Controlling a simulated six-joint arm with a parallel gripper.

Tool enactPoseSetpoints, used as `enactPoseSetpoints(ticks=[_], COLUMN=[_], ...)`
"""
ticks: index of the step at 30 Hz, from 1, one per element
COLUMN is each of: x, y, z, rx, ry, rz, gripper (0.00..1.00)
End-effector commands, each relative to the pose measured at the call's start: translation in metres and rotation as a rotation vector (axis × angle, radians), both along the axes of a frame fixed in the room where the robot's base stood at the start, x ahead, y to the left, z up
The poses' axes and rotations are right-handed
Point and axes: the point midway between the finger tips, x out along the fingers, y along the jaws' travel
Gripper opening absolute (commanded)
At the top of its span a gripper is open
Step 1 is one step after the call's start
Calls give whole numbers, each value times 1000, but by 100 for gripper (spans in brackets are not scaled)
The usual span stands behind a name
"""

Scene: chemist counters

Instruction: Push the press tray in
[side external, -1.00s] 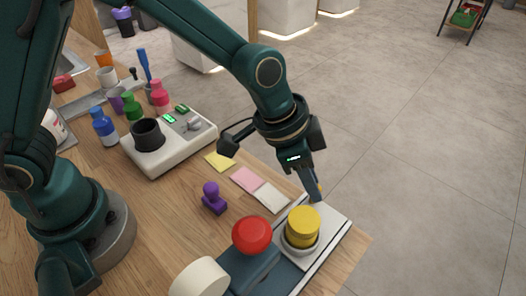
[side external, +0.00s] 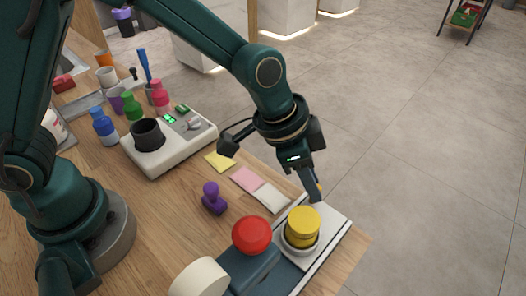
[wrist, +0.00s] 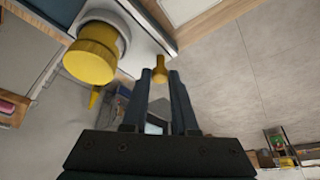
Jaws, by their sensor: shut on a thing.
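The press tray is a light flat slide (side external: 328,226) that extends out of the blue-grey press (side external: 247,270), which has a red dome (side external: 252,235) on top. A yellow cylinder (side external: 303,226) stands upright in a pale round cup (side external: 300,246) on the tray; it also shows in the wrist view (wrist: 92,56). My gripper (side external: 315,196) is at the tray's outer end. The knob is mostly hidden by the fingers in the side view.
A purple stamp (side external: 213,199) and yellow, pink and white paper notes (side external: 247,180) lie left of the tray. A white device with a black cup (side external: 149,135) and several coloured bottles stand further back. A cream cylinder (side external: 200,279) is at the press's near side. The counter edge is close.

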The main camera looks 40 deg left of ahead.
Motion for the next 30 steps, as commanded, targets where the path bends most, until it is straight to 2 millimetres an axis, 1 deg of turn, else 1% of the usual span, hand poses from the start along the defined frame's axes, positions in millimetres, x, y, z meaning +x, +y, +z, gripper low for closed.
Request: enactPoseSetpoints(ticks=[8, 11, 14, 17, 24, 27, 30], x=[1, -5, -18, -37, -86, -98, -103], y=[2, 1, 1, 0, 0, 0, 0], z=[0, 1, 1, 1, 1, 1, 1], rx=[1, 2, 1, 0, 0, 0, 0], ry=[-3, -2, -1, -2, -3, -3, -3], rz=[1, 0, -2, -4, -6, -3, -1], gripper=[0, 0, 0, 0, 0, 0, 0])
